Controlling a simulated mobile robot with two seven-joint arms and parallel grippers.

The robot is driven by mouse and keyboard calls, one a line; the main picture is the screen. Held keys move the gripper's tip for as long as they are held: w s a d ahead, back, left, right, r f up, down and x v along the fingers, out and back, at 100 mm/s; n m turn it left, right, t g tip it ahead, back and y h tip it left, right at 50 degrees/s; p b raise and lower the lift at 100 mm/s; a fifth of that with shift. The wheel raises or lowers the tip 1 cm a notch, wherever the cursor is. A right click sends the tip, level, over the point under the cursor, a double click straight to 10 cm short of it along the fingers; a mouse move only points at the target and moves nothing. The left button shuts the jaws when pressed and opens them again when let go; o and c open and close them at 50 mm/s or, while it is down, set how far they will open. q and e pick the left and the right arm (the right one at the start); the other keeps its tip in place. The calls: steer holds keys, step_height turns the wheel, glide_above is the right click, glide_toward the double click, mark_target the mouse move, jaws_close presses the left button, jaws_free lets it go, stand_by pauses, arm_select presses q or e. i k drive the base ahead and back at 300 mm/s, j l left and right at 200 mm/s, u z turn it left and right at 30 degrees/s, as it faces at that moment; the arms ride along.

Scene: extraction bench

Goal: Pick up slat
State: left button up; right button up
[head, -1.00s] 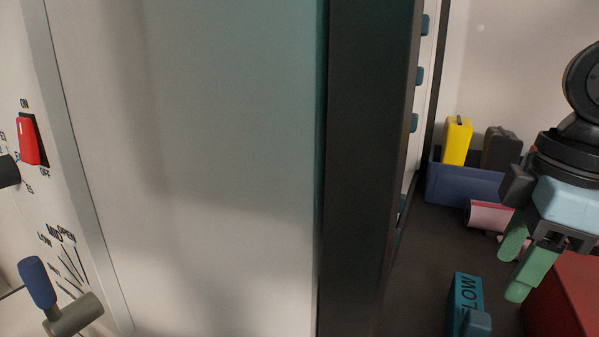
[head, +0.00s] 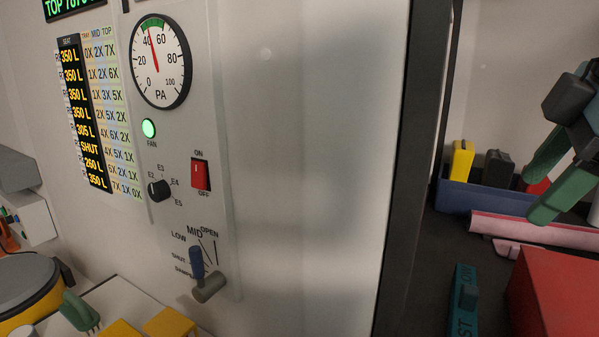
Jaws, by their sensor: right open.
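A teal slat (head: 462,305) with dark lettering and a small raised knob lies on the dark bench at the lower right. Its near end is cut off by the picture's bottom edge. My right gripper (head: 536,194) is at the right edge, with its two green fingers apart and nothing between them. It is above and to the right of the slat, clear of it. My left gripper is not in view.
A red box (head: 560,290) stands right of the slat. A pink roll (head: 520,229) lies behind, before a blue bin (head: 485,197) holding yellow and dark pieces. The tall panel's dark edge (head: 408,190) stands left of the slat. Controls and a gauge (head: 160,62) fill the left.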

mark_target(462, 320)
steer(key=k+j, duration=0.15)
steer(key=j, duration=0.2)
steer(key=k+j, duration=0.15)
steer(key=j, duration=0.15)
steer(key=k+j, duration=0.15)
steer(key=j, duration=0.2)
steer(key=k+j, duration=0.2)
steer(key=j, duration=0.15)
